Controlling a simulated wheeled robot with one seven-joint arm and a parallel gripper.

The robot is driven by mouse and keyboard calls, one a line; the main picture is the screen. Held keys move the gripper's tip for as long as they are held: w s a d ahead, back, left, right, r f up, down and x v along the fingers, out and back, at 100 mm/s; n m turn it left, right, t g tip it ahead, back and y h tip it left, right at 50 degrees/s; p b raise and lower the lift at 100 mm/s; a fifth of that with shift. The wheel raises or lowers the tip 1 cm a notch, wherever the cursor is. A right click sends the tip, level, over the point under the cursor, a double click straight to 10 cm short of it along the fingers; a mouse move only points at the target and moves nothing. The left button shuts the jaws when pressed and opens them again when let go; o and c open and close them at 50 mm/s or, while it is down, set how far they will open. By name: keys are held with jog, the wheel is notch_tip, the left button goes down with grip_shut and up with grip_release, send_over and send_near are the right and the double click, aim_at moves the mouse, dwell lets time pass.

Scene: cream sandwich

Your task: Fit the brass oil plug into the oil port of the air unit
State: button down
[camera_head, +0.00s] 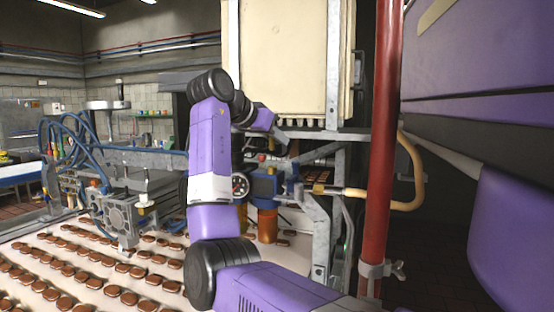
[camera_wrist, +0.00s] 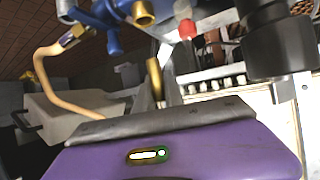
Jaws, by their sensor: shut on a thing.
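The brass oil plug (camera_wrist: 154,76) shows edge-on in the wrist view, just beyond the grey front edge of my gripper (camera_wrist: 158,92). My gripper is shut on it; the fingers are mostly hidden behind that edge. The blue air unit (camera_head: 264,186) stands right of my forearm in the head view, with a round gauge and orange bowls below. In the wrist view the air unit (camera_wrist: 105,14) is at the top, and a brass ring-shaped opening (camera_wrist: 144,14), apparently the oil port, faces me. The plug is apart from it. In the head view my arm hides the plug.
A tan hose (camera_head: 385,200) runs from a brass fitting on the unit's right. A red post (camera_head: 384,150) stands right of it. A cream panel (camera_head: 285,58) on a steel frame is above. A conveyor (camera_head: 60,250) with rows of sandwiches lies below left.

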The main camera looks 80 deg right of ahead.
aim_at(278, 171)
jog(key=shift+f, duration=2.9)
jog(key=shift+f, duration=0.2)
jog(key=c, duration=1.4)
grip_release()
jog(key=shift+c, duration=0.2)
jog(key=shift+r, duration=0.2)
jog(key=b+v, duration=0.2)
jog(key=v, duration=1)
